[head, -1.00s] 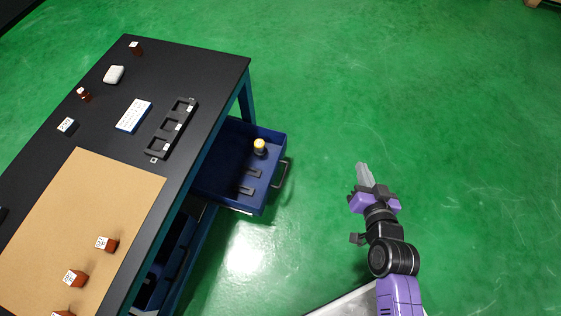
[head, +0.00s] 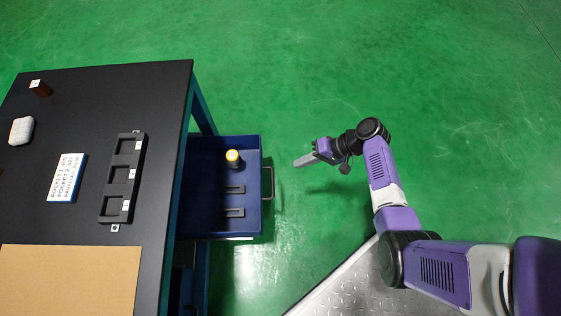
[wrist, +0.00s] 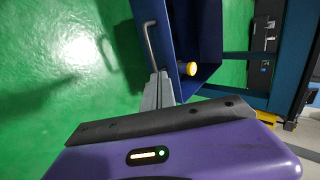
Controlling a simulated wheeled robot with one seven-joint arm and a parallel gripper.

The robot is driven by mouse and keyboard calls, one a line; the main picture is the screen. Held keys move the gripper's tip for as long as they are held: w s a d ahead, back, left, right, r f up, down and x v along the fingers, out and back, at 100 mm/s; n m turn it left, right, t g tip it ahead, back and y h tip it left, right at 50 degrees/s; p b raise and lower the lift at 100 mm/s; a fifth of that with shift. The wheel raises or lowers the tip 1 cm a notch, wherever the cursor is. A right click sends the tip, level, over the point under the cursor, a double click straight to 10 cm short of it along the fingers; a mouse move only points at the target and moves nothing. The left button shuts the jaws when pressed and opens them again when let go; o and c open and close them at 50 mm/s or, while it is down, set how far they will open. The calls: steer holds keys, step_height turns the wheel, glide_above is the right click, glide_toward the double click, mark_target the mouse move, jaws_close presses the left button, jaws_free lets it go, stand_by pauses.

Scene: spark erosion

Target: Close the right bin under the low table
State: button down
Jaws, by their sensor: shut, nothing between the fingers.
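The right bin (head: 208,212) is a blue drawer pulled out from under the black low table (head: 150,90). It holds a yellow-topped cylinder (head: 233,158) and two dark flat pieces. Its dark handle (head: 268,184) is on the outer front face. My gripper (head: 298,163) is shut and empty, a little to the right of the handle and pointing at the bin front. In the wrist view, the fingers (wrist: 157,92) reach toward the bin front beside the handle (wrist: 149,45); I cannot tell whether they touch. The yellow-topped cylinder also shows there (wrist: 191,69).
On the table are a black tray with pockets (head: 122,180), a labelled white-and-blue block (head: 67,178), a white rounded object (head: 21,130), a brown block (head: 40,88) and a tan mat (head: 70,280).

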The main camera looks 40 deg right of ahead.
steer(key=b, duration=0.5)
glide_toward(272, 176)
steer(key=w+r+x, duration=0.1)
steer(key=x, duration=0.4)
steer(key=a, duration=0.1)
steer(key=w+a, duration=0.1)
steer(key=a, duration=0.1)
steer(key=shift+w+b, duration=0.15)
steer(key=shift+b, duration=0.2)
steer(key=shift+w+a+r, duration=0.15)
steer(key=shift+w+a, duration=0.1)
steer(key=shift+a, duration=0.05)
